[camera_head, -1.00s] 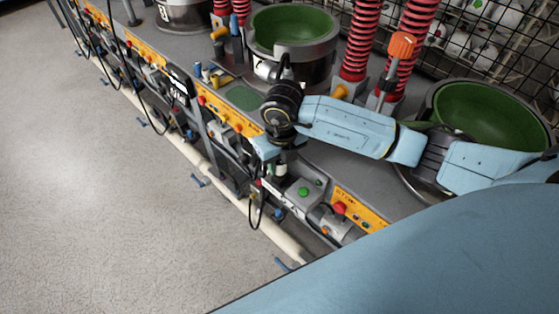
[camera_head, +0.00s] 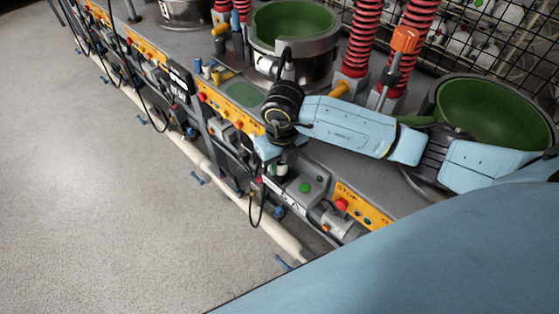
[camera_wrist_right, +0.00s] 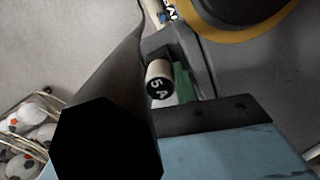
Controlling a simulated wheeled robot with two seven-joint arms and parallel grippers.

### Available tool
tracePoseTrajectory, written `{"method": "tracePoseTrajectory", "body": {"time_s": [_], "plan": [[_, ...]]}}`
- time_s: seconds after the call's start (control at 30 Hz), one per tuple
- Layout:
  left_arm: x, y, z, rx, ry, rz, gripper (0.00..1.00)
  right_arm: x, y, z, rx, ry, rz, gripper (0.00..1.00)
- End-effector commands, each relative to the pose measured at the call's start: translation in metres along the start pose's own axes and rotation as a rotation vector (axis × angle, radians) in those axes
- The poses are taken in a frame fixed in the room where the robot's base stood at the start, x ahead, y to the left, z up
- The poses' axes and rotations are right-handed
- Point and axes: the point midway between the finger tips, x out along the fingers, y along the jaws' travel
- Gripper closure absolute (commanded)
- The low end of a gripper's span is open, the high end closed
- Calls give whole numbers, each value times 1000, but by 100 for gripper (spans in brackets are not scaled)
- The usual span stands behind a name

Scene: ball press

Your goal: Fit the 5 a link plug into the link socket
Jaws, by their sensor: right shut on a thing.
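The 5 A link plug (camera_wrist_right: 158,80) is a pale cylinder with a black end marked "5 A" in white, seen in the right wrist view. My right gripper (camera_head: 273,165) is shut on it, with dark jaw parts beside the plug in the wrist view. In the head view the gripper is at the front edge of the bench, below the black wrist joint, and its fingertips are mostly hidden. I cannot make out the link socket. My left gripper is not in view.
A grey box with a green button (camera_head: 304,188) and a yellow stop panel (camera_head: 362,206) are close to the right of the gripper. A dark cable (camera_head: 254,212) hangs below. Green-lined bowls (camera_head: 292,22) and red springs (camera_head: 361,45) stand behind. The floor (camera_head: 90,200) at left is clear.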

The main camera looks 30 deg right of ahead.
Motion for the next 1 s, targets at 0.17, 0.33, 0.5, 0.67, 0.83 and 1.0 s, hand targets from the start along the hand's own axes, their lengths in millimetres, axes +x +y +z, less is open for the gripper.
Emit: {"method": "tracePoseTrajectory", "body": {"time_s": [0.17, 0.33, 0.5, 0.67, 0.83, 1.0], "plan": [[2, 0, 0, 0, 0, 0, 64, 1, 2, 0, -4, 0, 9, 93], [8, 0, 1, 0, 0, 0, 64, 7, 1, 1, -4, -1, 10, 93], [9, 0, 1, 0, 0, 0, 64, 9, 1, 2, -4, -1, 10, 93], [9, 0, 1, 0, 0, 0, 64, 8, 1, 2, -4, -1, 9, 69], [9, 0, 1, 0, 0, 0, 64, 8, 0, 2, -3, -2, 6, 47], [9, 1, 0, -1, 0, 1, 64, 8, -3, 3, 1, -2, -1, 45]]}}
